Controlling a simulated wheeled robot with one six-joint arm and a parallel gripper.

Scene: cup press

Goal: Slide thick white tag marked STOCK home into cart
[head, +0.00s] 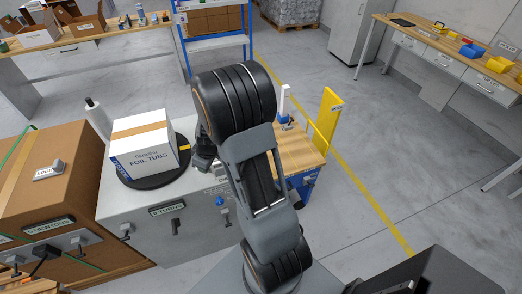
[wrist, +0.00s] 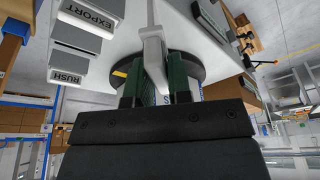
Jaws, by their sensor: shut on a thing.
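My gripper (wrist: 157,88) shows in the wrist view with its two green fingers closed around a pale, narrow piece (wrist: 152,50). This piece looks like the thick white tag, but no marking on it is readable. In the head view my gripper (head: 205,158) is a small dark shape, mostly behind my arm, beside the black round plate. The held piece cannot be made out there. A blue cart with a wooden top (head: 297,150) stands right of my arm, partly hidden. No slot for the tag can be made out.
A FOIL TUBS box (head: 140,150) sits on the black plate (head: 150,181) on a grey cabinet (head: 150,240). Blocks marked EXPORT (wrist: 88,18) and RUSH (wrist: 68,74) show left of my fingers. A white piece (head: 48,171) lies on a brown carton (head: 60,200). Floor at right is clear.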

